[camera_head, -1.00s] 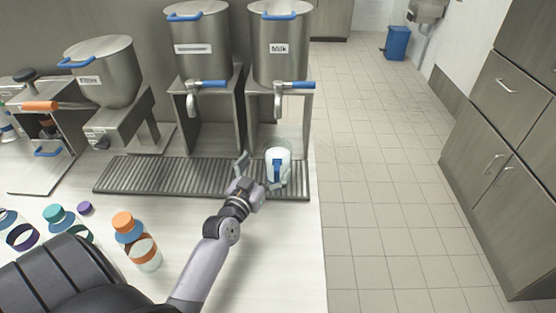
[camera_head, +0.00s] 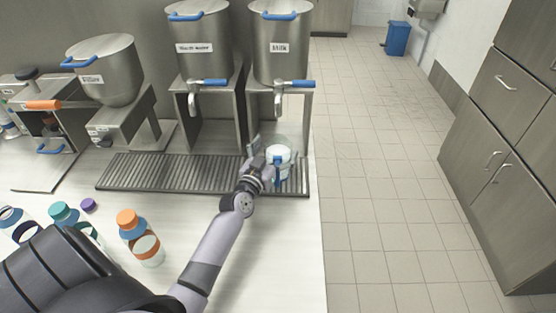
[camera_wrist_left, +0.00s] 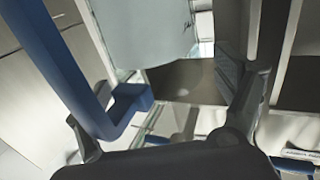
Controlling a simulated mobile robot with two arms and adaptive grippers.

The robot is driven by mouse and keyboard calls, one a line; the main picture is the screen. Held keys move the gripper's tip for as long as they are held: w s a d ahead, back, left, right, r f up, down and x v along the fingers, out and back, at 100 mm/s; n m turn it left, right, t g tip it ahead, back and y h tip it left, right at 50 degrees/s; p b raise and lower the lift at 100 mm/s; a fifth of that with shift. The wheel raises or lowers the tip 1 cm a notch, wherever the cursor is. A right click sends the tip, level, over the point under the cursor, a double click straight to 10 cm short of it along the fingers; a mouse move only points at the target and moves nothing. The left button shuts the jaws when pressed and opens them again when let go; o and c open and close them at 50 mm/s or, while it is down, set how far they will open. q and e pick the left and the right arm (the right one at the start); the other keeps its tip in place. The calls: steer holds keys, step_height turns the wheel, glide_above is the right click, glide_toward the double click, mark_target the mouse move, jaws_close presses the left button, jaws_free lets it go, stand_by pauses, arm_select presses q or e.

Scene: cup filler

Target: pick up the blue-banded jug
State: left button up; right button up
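The blue-banded jug (camera_head: 280,153) is a pale, see-through jug with a blue handle, upright on the ribbed metal drip tray (camera_head: 150,172) under the Milk dispenser. My left gripper (camera_head: 262,157) is right at the jug's near left side, its fingers apart. In the left wrist view the pale jug body (camera_wrist_left: 150,35) is at the top and the blue handle (camera_wrist_left: 60,65) runs down the left, close to the left finger. The right finger stands apart from the handle. I cannot tell whether a finger touches the handle. My right gripper is not in view.
The Milk dispenser (camera_head: 281,52) with its blue-levered tap stands behind the jug, another steel dispenser (camera_head: 203,48) to its left. An orange-lidded bottle (camera_head: 138,238) and other coloured-lid containers stand at the left front. The counter's right edge is close to the jug.

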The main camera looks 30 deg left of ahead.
arm_select(q)
steer(key=c, duration=1.7)
steer(key=shift+r, duration=0.1)
steer(key=shift+c, duration=0.6)
